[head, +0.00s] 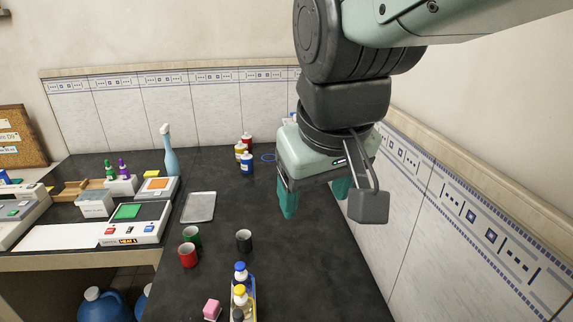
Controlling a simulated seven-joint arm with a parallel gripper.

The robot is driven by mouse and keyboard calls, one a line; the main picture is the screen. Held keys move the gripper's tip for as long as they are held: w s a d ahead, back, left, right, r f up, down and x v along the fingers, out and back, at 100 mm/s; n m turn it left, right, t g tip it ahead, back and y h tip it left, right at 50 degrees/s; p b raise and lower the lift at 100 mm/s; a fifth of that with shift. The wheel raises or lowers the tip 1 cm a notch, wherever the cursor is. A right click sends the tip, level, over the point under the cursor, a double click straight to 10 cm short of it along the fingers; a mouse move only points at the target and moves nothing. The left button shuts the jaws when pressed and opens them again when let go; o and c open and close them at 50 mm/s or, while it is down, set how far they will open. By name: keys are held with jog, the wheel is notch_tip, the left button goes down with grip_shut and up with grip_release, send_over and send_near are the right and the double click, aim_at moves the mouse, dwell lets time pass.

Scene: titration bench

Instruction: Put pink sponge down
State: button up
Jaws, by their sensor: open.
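The pink sponge (212,309) rests on the dark countertop near the bottom of the head view, left of a yellow caddy with bottles. It looks like a small pink block. My gripper (315,199) hangs above the counter at the right, well up and to the right of the sponge. Its green fingers are apart, with nothing visible between them. The gripper is clear of the sponge, and part of the far finger is hidden by the gripper body.
The bottle caddy (252,301) stands just right of the sponge. A red cup (187,255), a green cup (192,236) and a black cup (244,240) stand farther back. A metal tray (199,207) lies behind them. The tiled wall (440,215) bounds the right side.

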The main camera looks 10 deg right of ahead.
jog(key=s+d+r+m+t, duration=0.1)
jog(key=s+d+m, duration=0.1)
jog(key=s, duration=0.4)
jog(key=shift+s+d+r+m, duration=0.15)
jog(key=shift+s+d+m, duration=0.1)
jog(key=shift+d+m, duration=0.05)
dwell(0.6)
jog(key=o, duration=0.4)
jog(key=shift+w+a+r, duration=0.1)
jog(key=shift+w, duration=0.15)
jog(key=shift+c, duration=0.2)
jog(key=shift+o, duration=1)
jog(key=w+a+g, duration=0.1)
jog(key=w+a, duration=0.1)
jog(key=w, duration=0.3)
jog(key=shift+w+r+g+y, duration=0.15)
jog(key=shift+w+g+y, duration=0.2)
jog(key=shift+g+y, duration=0.05)
jog(key=w+a+f+g+y, duration=0.25)
jog(key=w+a+f, duration=0.35)
jog(key=w, duration=0.4)
jog(key=w+a+f+g+y, duration=0.1)
jog(key=w+a+f+g, duration=0.3)
jog(key=w+f, duration=0.55)
jog(key=x, duration=0.9)
jog(key=shift+w, duration=0.25)
